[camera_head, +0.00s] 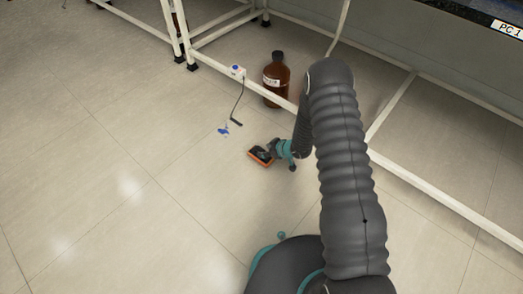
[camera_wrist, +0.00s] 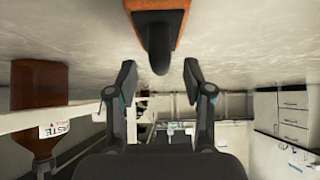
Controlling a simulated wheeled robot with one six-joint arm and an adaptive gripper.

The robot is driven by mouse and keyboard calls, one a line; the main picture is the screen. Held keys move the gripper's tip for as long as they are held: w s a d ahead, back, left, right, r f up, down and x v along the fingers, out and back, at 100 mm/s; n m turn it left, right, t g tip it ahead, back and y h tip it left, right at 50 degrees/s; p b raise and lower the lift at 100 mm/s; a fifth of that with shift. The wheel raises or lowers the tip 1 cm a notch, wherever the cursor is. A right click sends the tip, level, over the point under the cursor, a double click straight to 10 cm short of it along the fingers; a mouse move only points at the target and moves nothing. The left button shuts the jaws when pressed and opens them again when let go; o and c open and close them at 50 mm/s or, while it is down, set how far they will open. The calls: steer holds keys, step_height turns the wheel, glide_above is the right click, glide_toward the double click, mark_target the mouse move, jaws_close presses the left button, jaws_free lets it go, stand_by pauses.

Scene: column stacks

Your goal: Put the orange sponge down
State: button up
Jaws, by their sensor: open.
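The orange sponge (camera_head: 262,157) has a dark top and appears to rest on the tiled floor, in the middle of the head view. In the wrist view, the orange sponge (camera_wrist: 179,20) is at the top centre with a dark handle (camera_wrist: 158,48) pointing toward my gripper. My gripper (camera_wrist: 158,75) is open, one finger on each side of the handle's end, with a clear gap on both sides. In the head view my gripper (camera_head: 273,149) is right at the sponge, and the handle is hard to make out there.
A blue spill (camera_head: 223,131) lies on the floor left of the sponge. A brown bottle (camera_head: 276,80) stands behind, by the white bench frame (camera_head: 215,67). A small white box (camera_head: 237,71) on the rail trails a black cable (camera_head: 239,103). The floor to the left is clear.

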steer(key=v, duration=0.8)
steer(key=shift+p, duration=0.45)
steer(key=w+d+r+m+t+h, duration=0.1)
steer(key=w+d+r+m+h, duration=0.3)
steer(key=r, duration=0.7)
steer(key=s+d+r+n+t+h, duration=0.1)
steer(key=d+r, duration=0.4)
steer(key=r, duration=0.7)
steer(key=s+d+r+m+h, duration=0.2)
steer(key=s+d+r, duration=0.15)
steer(key=r, duration=0.35)
steer(key=s+d+r+m+h, duration=0.1)
steer(key=s+d+r, duration=0.1)
steer(key=s+r, duration=0.4)
steer(key=s+r+m, duration=0.1)
steer(key=s+r, duration=0.2)
steer(key=s, duration=0.5)
steer(key=s+a+r+m+g, duration=0.1)
steer(key=s+r, duration=0.3)
steer(key=s, duration=0.5)
steer(key=s+a+r+m+g+y, duration=0.1)
steer(key=s+r+m, duration=0.1)
steer(key=s, duration=0.7)
steer(key=shift+r, duration=0.85)
